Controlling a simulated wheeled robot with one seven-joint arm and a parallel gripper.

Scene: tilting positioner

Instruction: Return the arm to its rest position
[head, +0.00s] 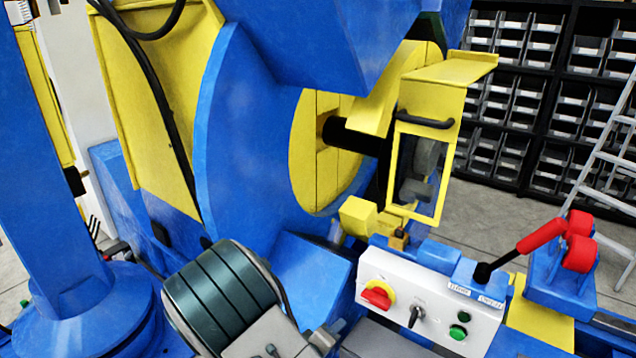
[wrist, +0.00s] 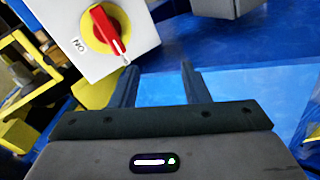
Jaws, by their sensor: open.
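My gripper (wrist: 157,75) shows in the wrist view with its two dark fingers apart and nothing between them. Its fingertips are just below a white control box (wrist: 60,50), beside a red rotary switch (wrist: 110,28) on a yellow disc. An ON label is beside the disc. I cannot tell whether a finger touches the box. In the head view the same red switch (head: 377,294) is at the left of the control box (head: 368,268). I cannot make out my gripper clearly in the head view.
The blue and yellow positioner (head: 235,130) fills the middle of the head view. A yellow-framed guard (head: 445,170) stands above the box. A red-handled lever (head: 540,235) is at the right. Shelves of bins (head: 530,60) and a ladder (head: 600,160) stand behind, with open floor before them.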

